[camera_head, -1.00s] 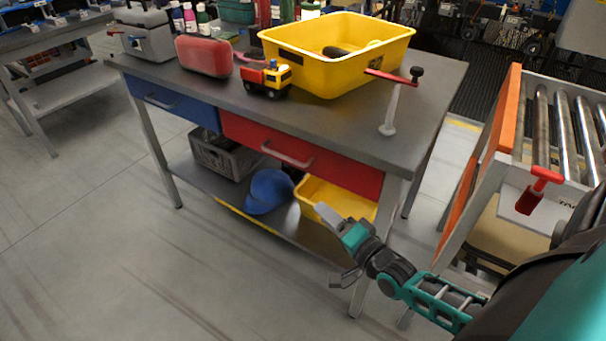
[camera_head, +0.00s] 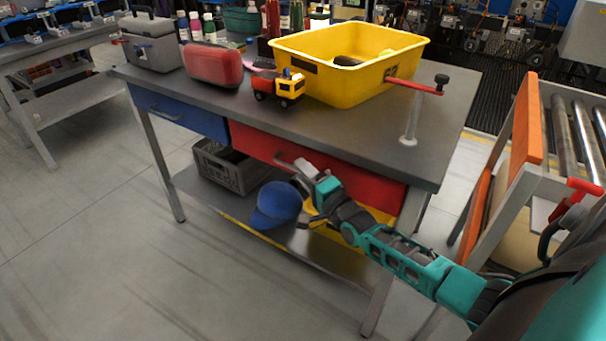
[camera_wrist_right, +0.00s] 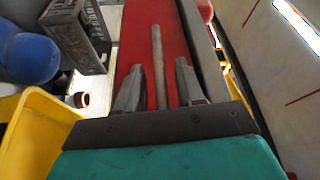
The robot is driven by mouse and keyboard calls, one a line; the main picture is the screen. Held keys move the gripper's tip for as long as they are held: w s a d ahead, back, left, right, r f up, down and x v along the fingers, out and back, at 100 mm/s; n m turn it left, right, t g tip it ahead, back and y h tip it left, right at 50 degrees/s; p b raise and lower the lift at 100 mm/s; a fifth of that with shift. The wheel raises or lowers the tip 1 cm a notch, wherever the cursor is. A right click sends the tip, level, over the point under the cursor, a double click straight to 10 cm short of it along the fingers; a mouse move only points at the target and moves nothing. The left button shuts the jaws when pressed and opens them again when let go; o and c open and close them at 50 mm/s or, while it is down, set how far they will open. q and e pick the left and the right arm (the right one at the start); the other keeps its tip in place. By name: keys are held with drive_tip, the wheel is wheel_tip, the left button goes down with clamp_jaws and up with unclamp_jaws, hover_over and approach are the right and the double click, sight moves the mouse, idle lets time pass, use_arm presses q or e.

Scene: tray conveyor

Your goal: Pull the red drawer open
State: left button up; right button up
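The red drawer (camera_head: 368,186) sits flush under the right part of the grey workbench top (camera_head: 240,107), and it looks closed. Its grey bar handle (camera_head: 284,162) shows partly, with my right gripper (camera_head: 304,176) in front of the drawer by the handle's right end. In the right wrist view, the red front (camera_wrist_right: 135,45) fills the middle and the handle (camera_wrist_right: 158,62) runs between the two fingers of my right gripper (camera_wrist_right: 160,82). The fingers are apart, with red showing on both sides of the handle. My left gripper is not in view.
A blue drawer (camera_head: 180,110) is left of the red one. A yellow bin (camera_head: 345,82), toy truck (camera_head: 278,87) and red case (camera_head: 212,65) stand on top. A blue cap (camera_head: 275,203) and grey crate (camera_head: 225,168) lie on the lower shelf. A roller conveyor (camera_head: 565,135) stands right.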

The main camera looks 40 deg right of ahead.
drive_tip(key=shift+w, duration=0.45)
clamp_jaws()
idle(0.4)
